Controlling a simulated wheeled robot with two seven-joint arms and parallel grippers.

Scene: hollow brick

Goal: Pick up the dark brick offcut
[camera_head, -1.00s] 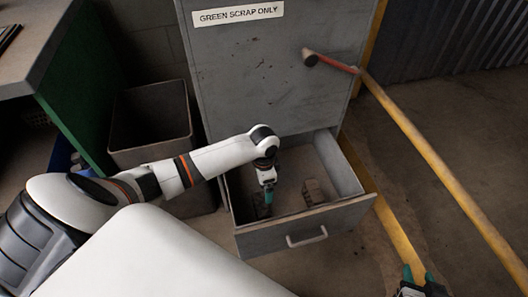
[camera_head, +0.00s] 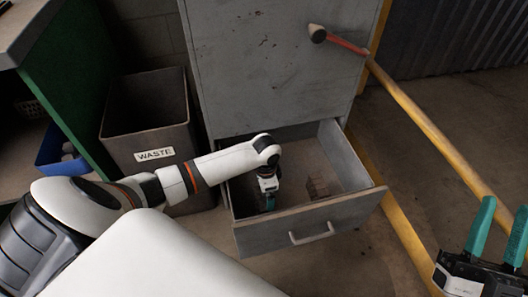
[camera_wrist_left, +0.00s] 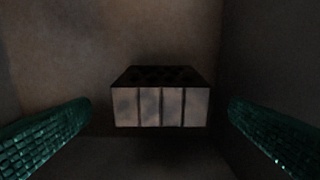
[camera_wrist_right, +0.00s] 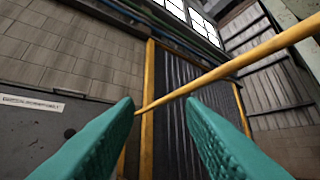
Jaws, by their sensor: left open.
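A brick piece with a dark, hollowed top and a paler grooved front (camera_wrist_left: 161,106) lies ahead of my left gripper in the left wrist view, between its spread fingers. It appears to be the dark offcut; in the head view my gripper hides most of it. My left gripper (camera_head: 268,203) reaches down into the left part of the open drawer (camera_head: 312,226), open, with gaps on both sides of the brick. My right gripper (camera_head: 503,217) is open and empty at the lower right, away from the drawer.
A browner brick piece (camera_head: 317,188) lies in the drawer's right part. A bin labelled WASTE (camera_head: 148,112) stands left. A yellow rail (camera_head: 430,130) crosses on the right.

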